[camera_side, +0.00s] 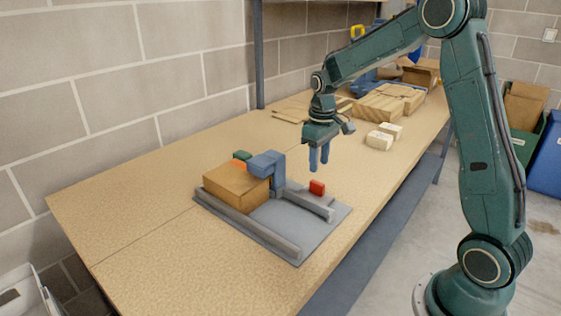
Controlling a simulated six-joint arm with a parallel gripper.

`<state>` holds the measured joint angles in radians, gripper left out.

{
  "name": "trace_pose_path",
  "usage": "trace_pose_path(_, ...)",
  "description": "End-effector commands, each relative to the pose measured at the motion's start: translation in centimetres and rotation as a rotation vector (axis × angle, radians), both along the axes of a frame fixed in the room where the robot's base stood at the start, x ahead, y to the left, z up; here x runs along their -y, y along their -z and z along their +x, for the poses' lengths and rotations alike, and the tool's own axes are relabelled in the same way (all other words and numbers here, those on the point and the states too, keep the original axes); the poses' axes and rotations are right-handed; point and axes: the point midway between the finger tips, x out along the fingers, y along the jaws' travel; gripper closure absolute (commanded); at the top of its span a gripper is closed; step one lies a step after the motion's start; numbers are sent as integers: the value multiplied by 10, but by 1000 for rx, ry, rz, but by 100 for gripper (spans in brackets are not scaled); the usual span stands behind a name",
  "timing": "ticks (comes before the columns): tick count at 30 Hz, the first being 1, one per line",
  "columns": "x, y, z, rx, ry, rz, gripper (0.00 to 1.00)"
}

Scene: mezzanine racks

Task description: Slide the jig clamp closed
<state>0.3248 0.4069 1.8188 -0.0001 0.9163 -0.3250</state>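The jig is a flat grey plate (270,213) with raised grey rails, lying on the bench. A brown block (235,187) sits at its left end. A blue-grey clamp piece (267,164) stands at the back of the jig, its upper part reaching over the brown block's back right corner; I cannot tell if they touch.
Green and orange pieces (241,160) show behind the brown block. A block wall runs along the back. The bench's left part is clear.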

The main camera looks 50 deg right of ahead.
Motion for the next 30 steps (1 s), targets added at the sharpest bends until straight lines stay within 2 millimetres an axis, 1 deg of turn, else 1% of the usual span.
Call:
trace_pose_path(1, 0, 9, 0, -3, 0, 1, 62)
trace_pose_path(9, 0, 49, -1, -3, 0, 1, 62)
trace_pose_path(15, 0, 70, 0, -1, 0, 0, 62)
trace_pose_path(21, 0, 78, 0, 0, 0, 0, 62)
trace_pose_path(29, 0, 78, 0, 1, 0, 0, 62)
trace_pose_path(30, 0, 78, 0, 1, 0, 0, 68)
